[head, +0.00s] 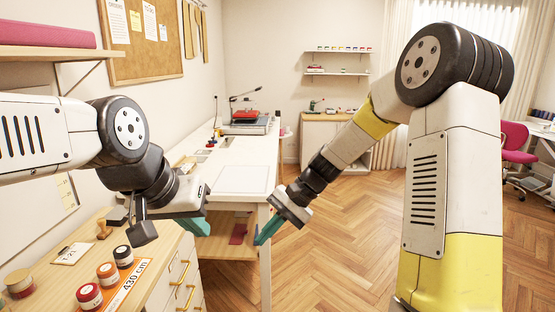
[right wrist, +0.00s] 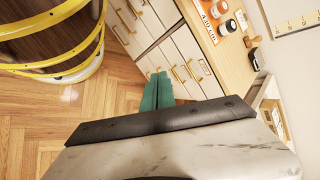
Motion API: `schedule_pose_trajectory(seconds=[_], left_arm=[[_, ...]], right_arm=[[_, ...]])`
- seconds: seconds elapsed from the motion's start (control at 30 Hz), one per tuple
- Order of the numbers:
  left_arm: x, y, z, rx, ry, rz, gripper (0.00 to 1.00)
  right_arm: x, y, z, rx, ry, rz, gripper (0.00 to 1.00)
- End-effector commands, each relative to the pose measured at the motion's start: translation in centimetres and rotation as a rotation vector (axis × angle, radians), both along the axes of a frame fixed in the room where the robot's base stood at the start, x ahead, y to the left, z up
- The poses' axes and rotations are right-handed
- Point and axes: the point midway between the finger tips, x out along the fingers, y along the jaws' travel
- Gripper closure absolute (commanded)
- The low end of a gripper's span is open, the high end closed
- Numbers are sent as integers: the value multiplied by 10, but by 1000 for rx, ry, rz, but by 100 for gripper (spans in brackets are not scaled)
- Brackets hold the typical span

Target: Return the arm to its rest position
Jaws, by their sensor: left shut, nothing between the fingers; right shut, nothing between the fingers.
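My left gripper (head: 196,226) has teal fingers and hangs at the left, beside the wooden drawer cabinet's top. Its fingers are shut and empty. My right gripper (head: 267,231) also has teal fingers, shut with nothing between them. It points down and left, over the floor in front of the white table's near end. In the right wrist view its closed fingers (right wrist: 157,92) show against the wood floor and the white drawer fronts. My right arm is bent, with its elbow high at the right of the head view.
A white table (head: 243,180) with a machine (head: 248,122) stands behind. A pink chair (head: 517,143) is at the far right. The wood floor (head: 345,235) is clear in the middle.

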Motion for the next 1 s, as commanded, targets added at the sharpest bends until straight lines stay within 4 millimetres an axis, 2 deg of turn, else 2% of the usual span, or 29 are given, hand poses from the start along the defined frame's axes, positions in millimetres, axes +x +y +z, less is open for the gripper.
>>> schedule_pose_trajectory(seconds=[0.03, 0.2, 0.5, 0.73, 0.83, 1.0], left_arm=[[0, 0, 0, 0, 0, 0, 100], [0, 0, 0, 0, 0, 0, 100], [0, 0, 0, 0, 0, 0, 100], [0, 0, 0, 0, 0, 0, 100], [0, 0, 0, 0, 0, 0, 100], [0, 0, 0, 0, 0, 0, 100]], right_arm=[[-8, -12, 18, -40, -64, 19, 100], [-40, -53, 62, -172, -250, 80, 100], [-106, -122, 121, -384, -562, 150, 100], [-150, -160, 141, -504, -746, 172, 100], [-160, -169, 143, -530, -788, 176, 100], [-166, -174, 144, -546, -811, 181, 100]])
